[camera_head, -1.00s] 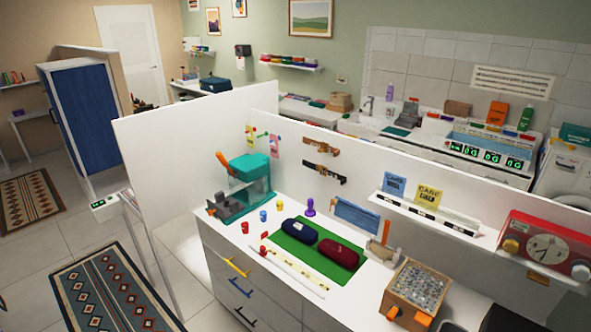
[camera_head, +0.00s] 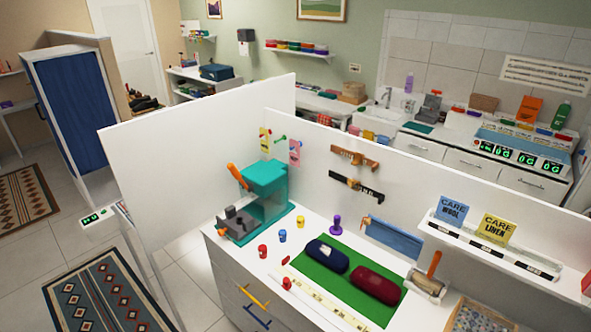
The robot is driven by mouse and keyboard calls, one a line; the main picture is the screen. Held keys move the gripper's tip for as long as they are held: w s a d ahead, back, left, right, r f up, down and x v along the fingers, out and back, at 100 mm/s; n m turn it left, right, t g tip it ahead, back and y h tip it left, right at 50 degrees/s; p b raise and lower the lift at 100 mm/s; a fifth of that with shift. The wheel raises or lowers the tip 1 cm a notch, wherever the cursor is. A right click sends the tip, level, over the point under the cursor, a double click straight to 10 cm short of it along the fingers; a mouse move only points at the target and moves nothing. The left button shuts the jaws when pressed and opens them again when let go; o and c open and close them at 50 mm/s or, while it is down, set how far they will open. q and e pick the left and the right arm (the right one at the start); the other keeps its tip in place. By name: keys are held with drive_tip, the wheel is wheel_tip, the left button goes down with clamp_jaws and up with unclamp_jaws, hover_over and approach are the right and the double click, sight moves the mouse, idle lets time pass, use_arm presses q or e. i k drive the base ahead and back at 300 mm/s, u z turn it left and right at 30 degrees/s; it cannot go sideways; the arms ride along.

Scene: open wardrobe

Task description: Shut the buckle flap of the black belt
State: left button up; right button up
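The black belt (camera_head: 357,187) hangs on the white partition panel, just below a brown belt (camera_head: 354,157). It runs sideways across the panel, a little tilted down to the right. Its buckle flap is too small here for me to tell whether it stands open or shut. Neither of my grippers shows in the head view.
A white counter (camera_head: 270,268) stands before the panel (camera_head: 400,165). On it are a teal machine (camera_head: 265,185), a green mat (camera_head: 345,280) with blue and dark red cases, small coloured pieces and a roller (camera_head: 430,275). A shelf (camera_head: 500,245) with care cards juts out at the right.

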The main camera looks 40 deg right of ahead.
sight(351, 183)
drive_tip(key=u, duration=0.05)
drive_tip(key=i, duration=0.9)
drive_tip(key=z, duration=0.15)
